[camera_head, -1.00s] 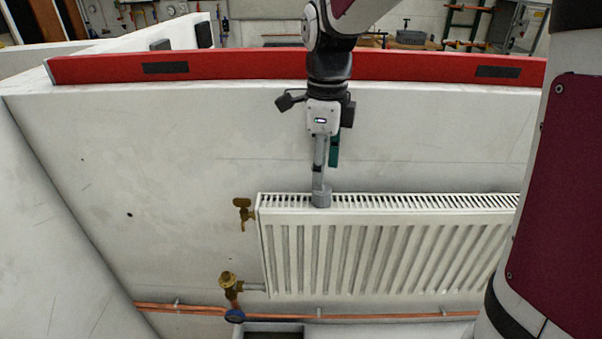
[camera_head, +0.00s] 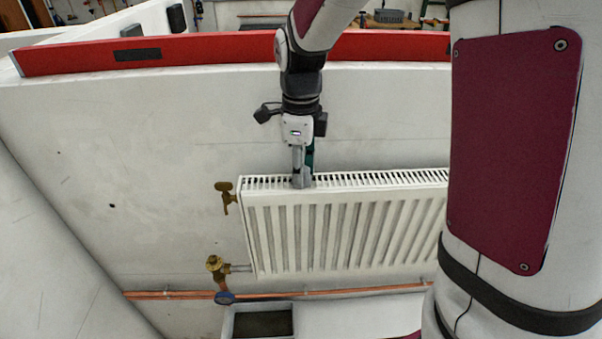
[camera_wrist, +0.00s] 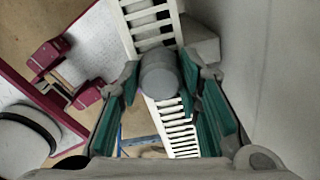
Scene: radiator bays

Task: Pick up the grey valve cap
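The grey valve cap (camera_wrist: 160,74) is a round grey cylinder in the middle of the wrist view. The teal-padded fingers of my gripper (camera_wrist: 160,80) stand close against it on both sides, and they look shut on it. In the head view my gripper (camera_head: 302,172) points straight down at the top grille of the white radiator (camera_head: 345,225), near its left end. The cap (camera_head: 302,181) shows there as a small grey block at the fingertips. I cannot tell whether it rests on the grille or is just clear of it.
A brass valve (camera_head: 227,196) sits left of the radiator's top corner, and another brass valve (camera_head: 215,264) is lower down. Copper pipes (camera_head: 165,295) run below, above a grey tray (camera_head: 228,322). A red level (camera_head: 215,50) lies along the wall top behind my arm.

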